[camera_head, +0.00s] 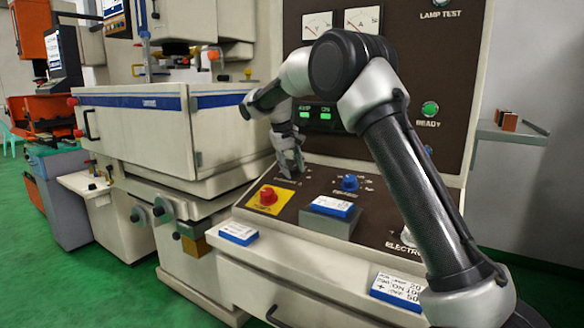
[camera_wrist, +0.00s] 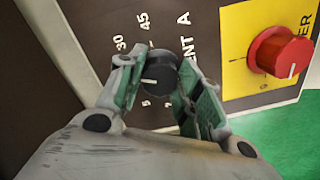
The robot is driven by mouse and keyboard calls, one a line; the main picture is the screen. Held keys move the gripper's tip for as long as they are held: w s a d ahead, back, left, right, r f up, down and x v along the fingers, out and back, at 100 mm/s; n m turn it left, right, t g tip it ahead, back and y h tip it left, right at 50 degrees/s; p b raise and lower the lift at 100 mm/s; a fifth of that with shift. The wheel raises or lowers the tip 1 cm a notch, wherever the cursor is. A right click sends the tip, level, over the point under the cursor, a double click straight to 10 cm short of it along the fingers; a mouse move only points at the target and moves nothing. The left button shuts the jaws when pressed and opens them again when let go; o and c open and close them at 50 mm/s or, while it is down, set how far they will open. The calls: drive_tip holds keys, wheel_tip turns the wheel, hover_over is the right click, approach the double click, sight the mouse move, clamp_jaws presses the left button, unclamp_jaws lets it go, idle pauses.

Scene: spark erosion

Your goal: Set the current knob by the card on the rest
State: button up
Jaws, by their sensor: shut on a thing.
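The current knob (camera_wrist: 158,70) is black and round, on a dark panel with white lettering "ENT A" beside it. Numbers 30 and 45 show by it. Its white mark points left in the wrist view, where a finger hides part of the scale. My gripper (camera_wrist: 160,88) is shut on this knob, one green-padded finger on each side. In the head view my gripper (camera_head: 290,165) is down at the sloping panel and hides the knob. A white and blue card (camera_head: 398,288) lies at the front ledge, with lines ending in 20, 10 and 50, partly cut off by my arm.
A red knob (camera_head: 268,196) on a yellow plate sits close to my gripper; it also shows in the wrist view (camera_wrist: 283,52). A blue knob (camera_head: 350,183) is to the right. Other cards lie on a grey block (camera_head: 332,206) and the left ledge (camera_head: 238,233).

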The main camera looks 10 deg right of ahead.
drive_tip(key=m, duration=0.6)
drive_tip(key=shift+m, duration=0.3)
drive_tip(key=m, duration=0.6)
drive_tip(key=shift+m+y, duration=0.3)
drive_tip(key=o, duration=1)
drive_tip(key=shift+o, duration=0.2)
drive_tip(key=v, duration=1.2)
